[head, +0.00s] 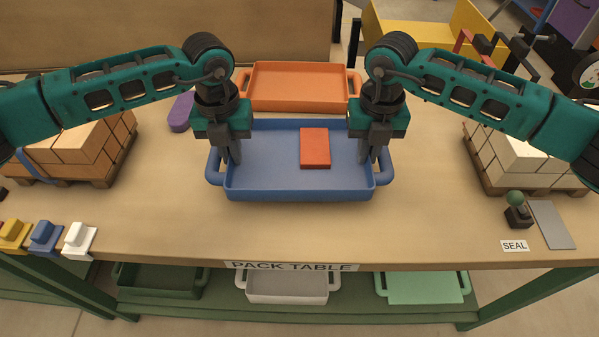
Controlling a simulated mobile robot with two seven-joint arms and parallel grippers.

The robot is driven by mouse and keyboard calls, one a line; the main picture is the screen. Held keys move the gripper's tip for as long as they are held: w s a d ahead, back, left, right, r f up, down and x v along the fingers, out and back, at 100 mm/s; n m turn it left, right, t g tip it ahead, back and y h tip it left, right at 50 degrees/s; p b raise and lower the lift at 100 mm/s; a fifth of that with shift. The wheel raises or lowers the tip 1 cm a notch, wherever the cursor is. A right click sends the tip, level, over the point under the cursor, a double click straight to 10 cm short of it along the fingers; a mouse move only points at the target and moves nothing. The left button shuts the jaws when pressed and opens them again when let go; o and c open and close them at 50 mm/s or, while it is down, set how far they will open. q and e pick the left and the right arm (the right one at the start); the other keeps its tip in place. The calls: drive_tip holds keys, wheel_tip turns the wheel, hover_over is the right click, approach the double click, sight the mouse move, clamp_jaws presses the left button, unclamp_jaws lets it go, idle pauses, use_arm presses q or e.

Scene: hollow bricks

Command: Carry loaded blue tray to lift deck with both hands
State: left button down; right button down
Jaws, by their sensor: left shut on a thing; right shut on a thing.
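The blue tray (265,182) is in the middle of the pack table (200,220) in the head view. An orange-red block (315,149) lies flat inside it, right of centre. My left gripper (231,158) is shut on the tray's left side, by the left handle. My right gripper (370,160) is shut on its right side, by the right handle. The fingers partly hide both handles. I cannot tell whether the tray rests on the table or is slightly above it. No lift deck can be made out with certainty.
An orange tray (300,88) sits just behind the blue tray. Brick pallets stand left (85,155) and right (520,160). A purple object (180,112) lies behind my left gripper. A green-knobbed device (515,208) is front right. The table's front strip is mostly clear.

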use_arm(q)
drive_tip(key=shift+r, duration=0.15)
use_arm(e)
drive_tip(key=shift+r, duration=0.1)
